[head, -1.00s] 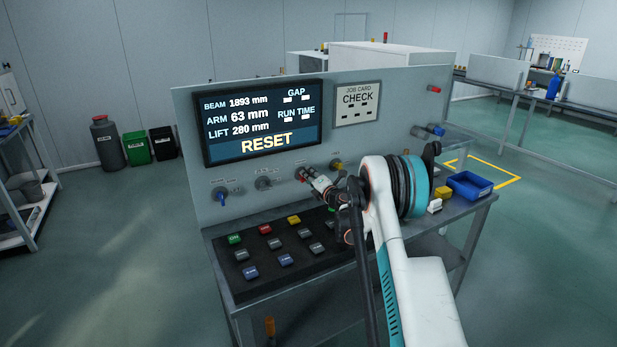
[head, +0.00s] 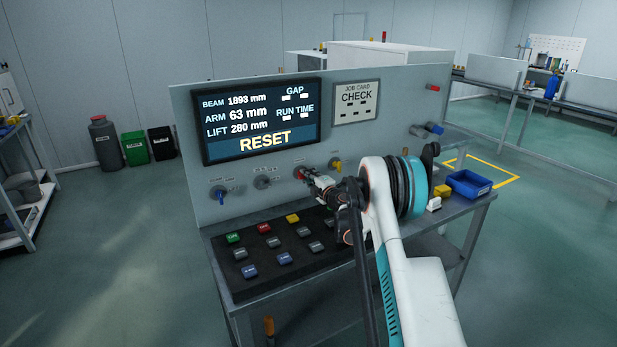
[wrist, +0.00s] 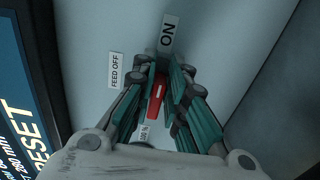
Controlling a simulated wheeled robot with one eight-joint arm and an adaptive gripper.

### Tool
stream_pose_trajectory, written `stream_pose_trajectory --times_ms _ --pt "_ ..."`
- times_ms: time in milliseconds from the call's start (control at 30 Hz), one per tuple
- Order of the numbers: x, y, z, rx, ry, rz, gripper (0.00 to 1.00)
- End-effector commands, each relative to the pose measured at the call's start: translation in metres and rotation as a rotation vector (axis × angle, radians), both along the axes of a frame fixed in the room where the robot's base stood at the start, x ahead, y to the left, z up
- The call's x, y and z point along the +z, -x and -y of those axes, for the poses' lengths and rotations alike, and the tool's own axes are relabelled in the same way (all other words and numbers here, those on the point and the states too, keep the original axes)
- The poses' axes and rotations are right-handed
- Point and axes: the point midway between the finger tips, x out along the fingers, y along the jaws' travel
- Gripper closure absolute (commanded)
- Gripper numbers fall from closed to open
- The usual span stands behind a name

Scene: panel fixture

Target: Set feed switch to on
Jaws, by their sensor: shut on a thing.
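The feed switch is a red lever knob (head: 299,173) on the grey upright panel, below the display. In the wrist view the red lever (wrist: 156,96) sits between my fingers, its white mark pointing roughly up toward the ON label (wrist: 168,33). The FEED OFF label (wrist: 116,70) is to its left. My gripper (wrist: 164,80) is shut on the lever, with one finger on each side. In the head view my gripper (head: 309,177) reaches the panel and partly hides the switch.
Other panel switches are blue (head: 219,193), grey (head: 263,181) and yellow (head: 336,164). The display (head: 262,119) reads RESET. A sloped block of coloured buttons (head: 272,245) lies below. A blue bin (head: 468,184) stands on the bench at right.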

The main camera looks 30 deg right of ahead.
Motion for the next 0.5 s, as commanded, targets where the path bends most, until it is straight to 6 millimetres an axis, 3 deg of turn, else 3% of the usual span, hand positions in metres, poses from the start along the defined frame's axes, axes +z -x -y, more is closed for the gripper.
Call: stream_pose_trajectory --times_ms 267,300,367,500 --pt "-0.0008 0.0006 0.0009 -0.001 0.001 0.000 1.00" --pt "-0.0008 0.0006 0.0010 -0.001 0.001 0.000 0.82" --pt "-0.0008 0.0006 0.0009 -0.001 0.001 0.000 0.70" --pt "-0.0005 0.0004 0.0006 -0.001 0.001 0.000 0.70"
